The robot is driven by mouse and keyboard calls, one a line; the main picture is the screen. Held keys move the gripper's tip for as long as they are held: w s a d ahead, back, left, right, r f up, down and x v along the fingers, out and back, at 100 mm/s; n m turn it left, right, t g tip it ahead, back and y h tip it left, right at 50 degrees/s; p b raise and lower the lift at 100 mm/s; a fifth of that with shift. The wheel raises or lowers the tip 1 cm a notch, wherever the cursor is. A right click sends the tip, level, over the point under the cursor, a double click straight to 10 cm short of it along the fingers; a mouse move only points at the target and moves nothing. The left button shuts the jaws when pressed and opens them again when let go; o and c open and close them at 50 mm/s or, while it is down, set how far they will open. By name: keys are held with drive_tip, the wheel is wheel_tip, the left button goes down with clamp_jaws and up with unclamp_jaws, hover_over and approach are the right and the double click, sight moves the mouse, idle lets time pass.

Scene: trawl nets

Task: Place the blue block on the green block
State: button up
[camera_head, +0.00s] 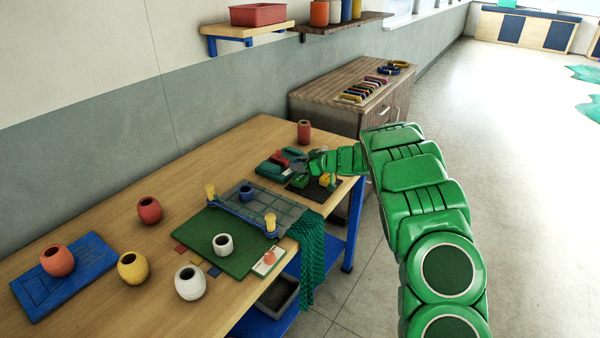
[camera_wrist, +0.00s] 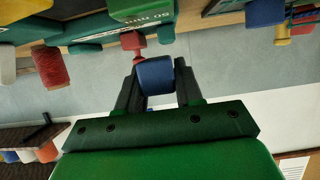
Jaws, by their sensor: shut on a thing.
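The blue block (camera_wrist: 155,76) is between the two fingers of my gripper (camera_wrist: 156,82) in the wrist view, and both fingers are against its sides. In the head view my gripper (camera_head: 308,166) is over the far right end of the table, small and partly hidden. The blue block cannot be made out there. A small bright green block (camera_head: 299,181) sits on a dark mat just below and beside my gripper. I cannot tell the exact gap between the blue block and the green block. The green block is not clearly identifiable in the wrist view.
Teal and red items (camera_head: 275,168) lie close left of my gripper. A red jar (camera_head: 304,131) stands behind. A green board (camera_head: 225,240) with a rail and several jars fill the nearer wooden table (camera_head: 120,215). A green net (camera_head: 312,245) hangs over the front edge.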

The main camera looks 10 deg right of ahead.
sight(300, 177)
drive_tip(key=shift+w+f, duration=0.1)
drive_tip(key=shift+f, duration=1.55)
drive_tip(key=shift+f, duration=0.15)
drive_tip(key=o, duration=1)
drive_tip(key=shift+s+d+r, duration=0.3)
drive_tip(key=shift+d+r, duration=0.1)
drive_tip(key=v, duration=1.1)
